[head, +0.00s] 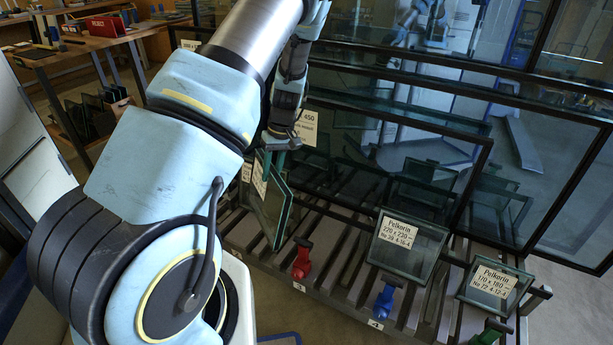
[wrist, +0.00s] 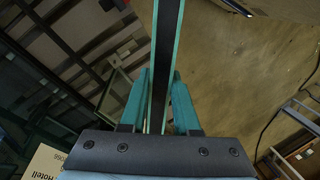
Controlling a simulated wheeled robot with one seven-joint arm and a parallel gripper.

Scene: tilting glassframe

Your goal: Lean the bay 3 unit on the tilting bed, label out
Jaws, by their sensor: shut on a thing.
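My gripper (head: 283,139) is shut on the top edge of a dark-edged glass unit (head: 283,222), which hangs upright, nearly edge-on. In the wrist view the unit (wrist: 167,60) is gripped between the two teal finger pads (wrist: 160,103). The unit is above the slatted rack, left of the red clamp (head: 302,259) at the tag numbered 3 (head: 299,287). White labels (head: 260,176) show at its upper left; I cannot tell if they are on this unit or one behind. I cannot identify the tilting bed in these views.
Labelled glass units lean at right: one (head: 411,251) by the blue clamp (head: 384,299) at tag 4, another (head: 496,287) by a green clamp (head: 490,333). Large framed panes (head: 390,150) stand behind. A workbench (head: 75,48) is at upper left. The wrist view shows bare floor (wrist: 240,60).

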